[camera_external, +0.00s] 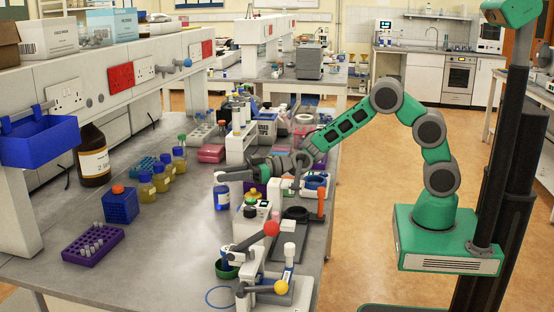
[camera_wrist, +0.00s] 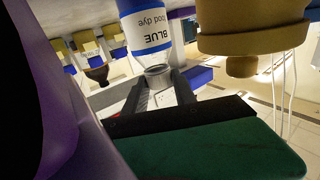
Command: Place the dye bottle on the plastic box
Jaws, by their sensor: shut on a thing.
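The dye bottle (camera_external: 222,198) is small and blue, upright below my gripper (camera_external: 224,177) over the left bench. In the wrist view the bottle (camera_wrist: 150,35) appears upside down, with a white label reading "BLUE" and "food dye". My gripper (camera_wrist: 160,85) is shut on its neck and grey cap. I cannot tell whether the bottle's base touches the bench. A low pink box (camera_external: 211,153) with a pale top sits farther back; I cannot tell whether it is the plastic box.
Several yellow bottles (camera_external: 162,178), a blue cube-shaped holder (camera_external: 120,206) and a purple tube rack (camera_external: 93,244) stand to the left. Instruments with levers (camera_external: 262,262) crowd the near right edge. The bench (camera_external: 170,235) is clear in the middle.

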